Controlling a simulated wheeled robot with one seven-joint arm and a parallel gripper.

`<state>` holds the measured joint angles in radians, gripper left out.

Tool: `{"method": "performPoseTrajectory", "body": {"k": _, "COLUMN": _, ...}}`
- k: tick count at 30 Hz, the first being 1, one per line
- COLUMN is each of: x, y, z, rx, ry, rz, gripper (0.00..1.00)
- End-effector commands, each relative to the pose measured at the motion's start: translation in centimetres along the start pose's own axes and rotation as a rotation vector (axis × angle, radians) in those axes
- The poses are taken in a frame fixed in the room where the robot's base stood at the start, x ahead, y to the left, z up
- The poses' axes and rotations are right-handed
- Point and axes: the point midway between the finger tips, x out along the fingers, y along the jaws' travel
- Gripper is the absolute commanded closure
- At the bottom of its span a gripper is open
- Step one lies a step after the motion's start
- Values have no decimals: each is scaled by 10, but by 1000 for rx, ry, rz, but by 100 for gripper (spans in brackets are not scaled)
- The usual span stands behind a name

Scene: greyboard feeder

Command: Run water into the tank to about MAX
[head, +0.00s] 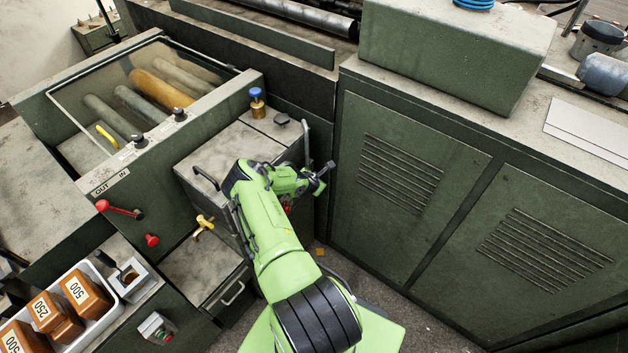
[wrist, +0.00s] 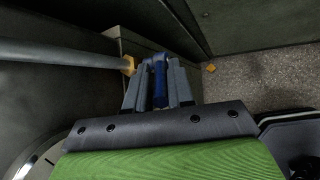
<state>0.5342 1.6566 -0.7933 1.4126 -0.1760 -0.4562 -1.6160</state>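The tank appears to be the green box with a grey top (head: 215,160) beside the cabinet; its inside and any MAX mark are not visible. A grey pipe (head: 307,140) bends down at its right side. My gripper (head: 320,178) is low beside the tank, partly hidden by my arm. In the wrist view my gripper's fingers (wrist: 159,85) stand close on both sides of a blue lever (wrist: 160,72) and appear shut on it. The lever is hidden in the head view. In the wrist view a grey pipe (wrist: 65,54) ends at a yellow fitting (wrist: 128,66) near the lever.
A brass fitting with a blue cap (head: 257,102) stands on the tank's top. A yellow tap (head: 204,223) is at its front. Vented green cabinets (head: 400,170) bound the right. A round dial (wrist: 36,162) shows partly in the wrist view; its reading is unclear.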

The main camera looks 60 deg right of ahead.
Motion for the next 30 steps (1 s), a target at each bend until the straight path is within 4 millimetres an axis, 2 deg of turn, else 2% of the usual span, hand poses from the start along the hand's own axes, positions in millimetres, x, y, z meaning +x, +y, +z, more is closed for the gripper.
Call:
{"method": "performPoseTrajectory", "body": {"k": 1, "x": 0, "y": 0, "z": 0, "rx": 0, "ry": 0, "rz": 0, "gripper": 69}}
{"method": "performPoseTrajectory", "body": {"k": 3, "x": 0, "y": 0, "z": 0, "rx": 0, "ry": 0, "rz": 0, "gripper": 59}}
{"method": "performPoseTrajectory", "body": {"k": 11, "x": 0, "y": 0, "z": -1, "rx": 0, "ry": 1, "rz": -1, "gripper": 59}}
{"method": "performPoseTrajectory", "body": {"k": 14, "x": -9, "y": 0, "z": 0, "rx": 0, "ry": 1, "rz": -1, "gripper": 59}}
{"method": "performPoseTrajectory", "body": {"k": 17, "x": -28, "y": 1, "z": 0, "rx": 1, "ry": 1, "rz": -1, "gripper": 59}}
{"method": "performPoseTrajectory", "body": {"k": 27, "x": -122, "y": 2, "z": 1, "rx": 3, "ry": 1, "rz": 0, "gripper": 59}}
{"method": "performPoseTrajectory", "body": {"k": 30, "x": -142, "y": 1, "z": 1, "rx": 2, "ry": 1, "rz": 0, "gripper": 59}}
